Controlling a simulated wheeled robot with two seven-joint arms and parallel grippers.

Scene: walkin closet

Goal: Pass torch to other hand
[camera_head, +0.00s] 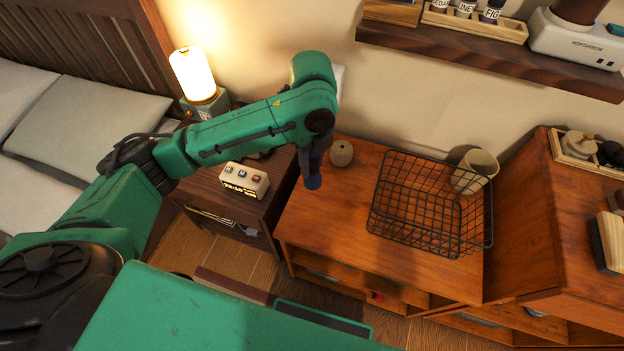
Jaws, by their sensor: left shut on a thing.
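My left arm reaches in from the left. Its gripper (314,162) points down over the left part of the wooden cabinet top. It is shut on a small dark blue thing, which looks like the torch (313,182). Only the torch's blue lower end shows clearly. The gripper and wrist hide the rest. I cannot tell for sure from this view how far it is above the cabinet top. My right gripper is not in view.
A black wire basket (432,205) stands on the cabinet top (325,225), with a beige cup (474,171) behind it. A small round holder (341,153) is just right of the gripper. A lit lamp (194,75) and a clock (244,180) are on the left. A wall shelf (480,55) hangs above.

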